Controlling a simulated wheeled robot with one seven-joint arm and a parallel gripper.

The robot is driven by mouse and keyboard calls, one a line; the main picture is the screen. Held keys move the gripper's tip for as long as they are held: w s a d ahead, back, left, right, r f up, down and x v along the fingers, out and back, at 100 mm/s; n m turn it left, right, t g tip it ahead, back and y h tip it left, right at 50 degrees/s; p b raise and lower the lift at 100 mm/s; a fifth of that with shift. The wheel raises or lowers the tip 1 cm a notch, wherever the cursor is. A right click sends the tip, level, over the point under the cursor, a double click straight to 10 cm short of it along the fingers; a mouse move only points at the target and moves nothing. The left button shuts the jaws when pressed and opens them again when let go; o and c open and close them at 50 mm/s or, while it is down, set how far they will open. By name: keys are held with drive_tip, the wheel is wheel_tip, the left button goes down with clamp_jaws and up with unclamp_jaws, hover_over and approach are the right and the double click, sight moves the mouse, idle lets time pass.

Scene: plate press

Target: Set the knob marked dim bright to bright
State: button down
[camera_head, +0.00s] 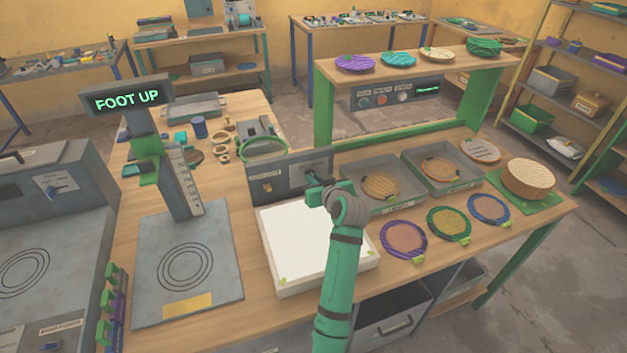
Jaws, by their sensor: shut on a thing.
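A grey upright panel (291,172) stands behind a white light box (290,238) on the wooden bench. A small orange switch or knob (267,188) is on the panel's left part. My green arm reaches up from the bottom. My gripper (313,186) is at the panel's right part, shut on what appears to be a knob there. The gripper covers that knob, so its marking and pointer setting cannot be read. The light box surface looks bright white.
Two grey trays with round discs (381,188) sit right of the panel. Several coloured rings (403,239) lie on the bench in front of them. A grey stand with a "FOOT UP" display (126,99) is at the left.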

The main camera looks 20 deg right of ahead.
drive_tip(key=m+y, duration=0.1)
drive_tip(key=m, duration=0.1)
drive_tip(key=m+y, duration=0.2)
drive_tip(key=shift+d+t, duration=0.3)
drive_tip(key=shift+d, duration=0.1)
drive_tip(key=shift+m, duration=0.4)
drive_tip(key=c, duration=1.8)
unclamp_jaws()
drive_tip(key=shift+f, duration=0.1)
drive_tip(key=shift+s, duration=0.1)
drive_tip(key=v, duration=1)
drive_tip(key=shift+s+d, duration=0.15)
drive_tip(key=shift+s, duration=0.1)
